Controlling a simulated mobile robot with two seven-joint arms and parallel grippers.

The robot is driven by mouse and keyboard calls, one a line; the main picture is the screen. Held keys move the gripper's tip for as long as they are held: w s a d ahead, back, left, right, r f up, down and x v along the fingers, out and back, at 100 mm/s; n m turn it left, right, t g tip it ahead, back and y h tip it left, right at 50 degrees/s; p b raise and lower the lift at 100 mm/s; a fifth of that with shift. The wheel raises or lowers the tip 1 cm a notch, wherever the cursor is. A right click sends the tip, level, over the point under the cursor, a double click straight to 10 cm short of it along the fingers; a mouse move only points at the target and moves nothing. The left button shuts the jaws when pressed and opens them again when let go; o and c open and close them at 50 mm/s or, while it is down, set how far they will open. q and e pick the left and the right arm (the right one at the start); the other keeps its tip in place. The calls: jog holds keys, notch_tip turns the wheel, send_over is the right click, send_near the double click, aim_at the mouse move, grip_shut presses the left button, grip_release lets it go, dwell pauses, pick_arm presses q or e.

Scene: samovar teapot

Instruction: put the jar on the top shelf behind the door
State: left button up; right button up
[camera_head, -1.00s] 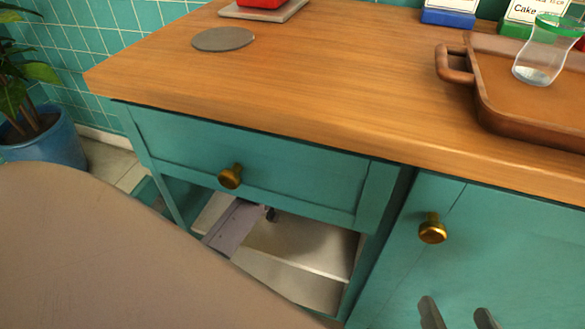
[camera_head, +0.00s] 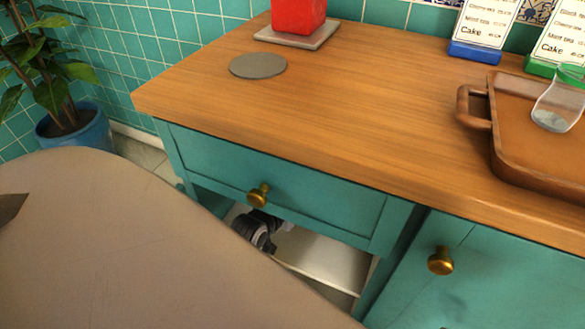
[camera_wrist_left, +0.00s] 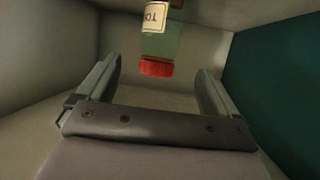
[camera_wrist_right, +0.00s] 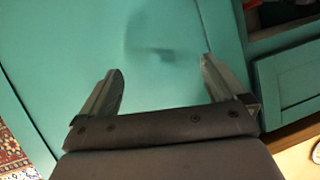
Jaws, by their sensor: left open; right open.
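A jar or bottle (camera_wrist_left: 158,42) with a red lid and a pale label shows upside down at the top of the left wrist view, inside a pale compartment. My left gripper (camera_wrist_left: 157,66) is open, with the jar beyond and between its fingers, not gripped. A glass jar (camera_head: 557,108) with a green lid stands on the brown tray (camera_head: 512,165). The teal door (camera_head: 490,285) with a brass knob (camera_head: 440,261) looks shut. My right gripper (camera_wrist_right: 161,65) is open, facing a plain teal panel.
A drawer (camera_head: 300,195) with a brass knob is shut above the opening. The wooden counter (camera_head: 370,110) holds a grey disc (camera_head: 258,65), a red container (camera_head: 298,14) and menu cards. A potted plant (camera_head: 75,130) stands at the left. The counter's middle is clear.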

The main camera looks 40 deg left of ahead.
pick_arm(q)
jog(key=shift+v, duration=0.85)
pick_arm(e)
jog(key=shift+s+d, duration=0.1)
jog(key=shift+d, duration=0.15)
jog(key=shift+s, duration=0.1)
